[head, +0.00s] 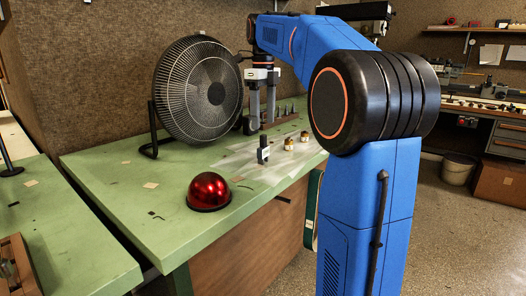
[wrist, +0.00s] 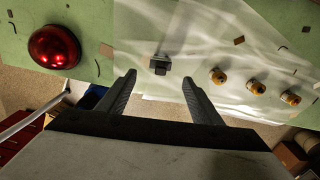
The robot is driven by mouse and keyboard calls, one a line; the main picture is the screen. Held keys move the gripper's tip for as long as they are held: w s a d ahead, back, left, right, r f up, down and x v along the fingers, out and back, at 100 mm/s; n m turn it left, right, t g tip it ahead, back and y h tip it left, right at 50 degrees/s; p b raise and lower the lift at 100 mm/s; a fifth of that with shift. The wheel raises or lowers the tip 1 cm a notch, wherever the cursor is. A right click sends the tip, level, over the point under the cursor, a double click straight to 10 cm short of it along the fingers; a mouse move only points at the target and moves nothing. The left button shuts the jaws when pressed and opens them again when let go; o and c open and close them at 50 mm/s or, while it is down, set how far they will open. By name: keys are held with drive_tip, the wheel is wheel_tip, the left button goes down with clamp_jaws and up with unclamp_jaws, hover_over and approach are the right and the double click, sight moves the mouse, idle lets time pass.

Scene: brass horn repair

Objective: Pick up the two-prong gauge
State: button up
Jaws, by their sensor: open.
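A small dark upright piece with a pale label, which looks like the two-prong gauge (head: 263,150), stands on the green bench top. In the wrist view the gauge (wrist: 160,66) shows just beyond the fingertips, near the middle of the gap between them. My gripper (head: 262,122) points down above the bench, behind the gauge in the head view. In the wrist view my gripper (wrist: 158,80) has its two fingers spread with nothing between them. The gauge is apart from both fingers. I cannot make out its prongs clearly.
A red dome (head: 208,191) sits near the bench's front edge. Small brass-coloured pieces (wrist: 218,76) stand to the right of the gauge. A black fan (head: 198,90) stands at the back left, close to my gripper.

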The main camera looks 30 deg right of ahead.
sight(263, 147)
wheel_tip(263, 147, down, 11)
drive_tip(key=shift+w+r, duration=0.1)
drive_tip(key=c, duration=1.2)
